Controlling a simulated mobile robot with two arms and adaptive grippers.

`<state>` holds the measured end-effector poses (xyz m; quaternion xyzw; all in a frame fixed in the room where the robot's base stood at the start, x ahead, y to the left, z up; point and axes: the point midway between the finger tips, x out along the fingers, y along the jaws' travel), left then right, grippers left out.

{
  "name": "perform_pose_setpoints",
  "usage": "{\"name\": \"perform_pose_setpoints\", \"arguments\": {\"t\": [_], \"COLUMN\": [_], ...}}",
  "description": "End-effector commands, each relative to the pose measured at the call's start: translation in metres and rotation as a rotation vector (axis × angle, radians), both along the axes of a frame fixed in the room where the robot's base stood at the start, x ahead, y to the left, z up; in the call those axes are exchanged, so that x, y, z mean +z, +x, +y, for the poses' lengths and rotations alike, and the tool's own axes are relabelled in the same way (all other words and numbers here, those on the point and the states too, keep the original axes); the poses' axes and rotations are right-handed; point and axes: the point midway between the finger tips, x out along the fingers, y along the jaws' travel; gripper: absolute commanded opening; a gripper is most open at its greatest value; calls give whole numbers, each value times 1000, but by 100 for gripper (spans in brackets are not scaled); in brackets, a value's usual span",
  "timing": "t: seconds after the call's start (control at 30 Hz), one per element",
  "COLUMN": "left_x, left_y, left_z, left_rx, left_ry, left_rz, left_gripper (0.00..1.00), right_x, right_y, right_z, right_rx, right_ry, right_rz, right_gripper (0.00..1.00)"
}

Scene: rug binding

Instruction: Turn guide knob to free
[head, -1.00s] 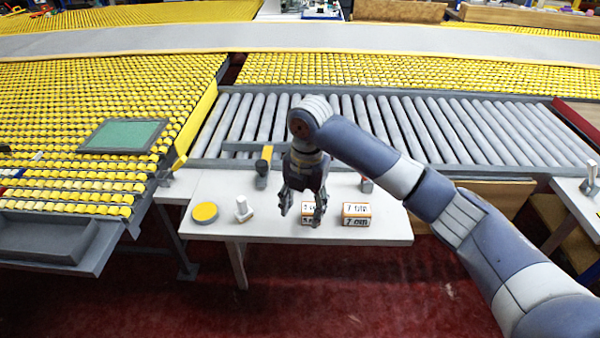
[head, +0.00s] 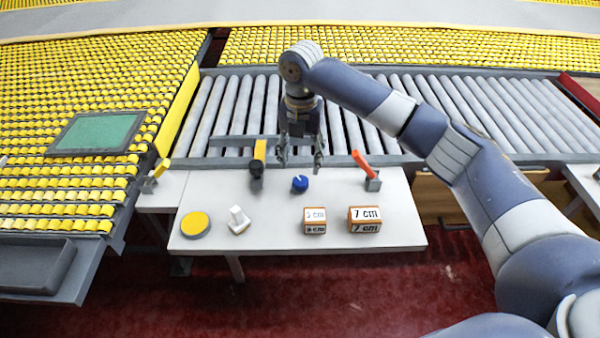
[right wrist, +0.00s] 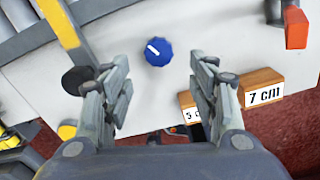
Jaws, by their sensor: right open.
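The guide knob (head: 300,184) is a small blue round knob with a white pointer line. It sits on the white table near its back edge. In the right wrist view the knob (right wrist: 158,52) lies between and beyond the two fingers, and its white line slants from upper left to lower right. My right gripper (head: 301,160) is open and empty, pointing down just above and behind the knob in the head view, not touching it. My left gripper is not in view.
On the white table (head: 270,230) are a yellow disc (head: 195,224), a white post (head: 238,220), a 5 cm block (head: 315,221) and a 7 cm block (head: 364,219). A yellow-and-black lever (head: 258,165) stands left of the knob, a red lever (head: 363,165) right. Rollers (head: 360,125) lie behind.

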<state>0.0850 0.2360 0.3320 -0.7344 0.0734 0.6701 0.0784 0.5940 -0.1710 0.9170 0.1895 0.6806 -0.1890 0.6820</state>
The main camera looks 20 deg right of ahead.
Motion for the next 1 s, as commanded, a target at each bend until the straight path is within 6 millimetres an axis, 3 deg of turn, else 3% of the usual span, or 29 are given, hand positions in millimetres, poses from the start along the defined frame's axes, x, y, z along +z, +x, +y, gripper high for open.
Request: {"name": "perform_pose_setpoints", "arguments": {"t": [0.13, 0.3, 0.53, 0.77, 0.93, 1.0], "left_x": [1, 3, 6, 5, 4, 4], "left_y": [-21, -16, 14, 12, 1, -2], "left_z": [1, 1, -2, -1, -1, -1], "left_rx": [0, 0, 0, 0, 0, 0], "left_ry": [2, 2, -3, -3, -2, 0], "left_rz": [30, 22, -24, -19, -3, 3], "left_gripper": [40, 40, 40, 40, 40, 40], "right_x": [-30, -55, -68, -68, -68, -68], "right_y": [-1, 0, 0, 0, 0, 0], "right_z": [0, 0, 0, 0, 0, 0], "right_rx": [0, 1, 0, 0, 1, 1], "right_ry": [-2, -1, -1, -1, -1, -1], "right_rz": [3, 1, -1, -1, -1, -1], "right_gripper": [54, 54, 54, 54, 15, 10]}}
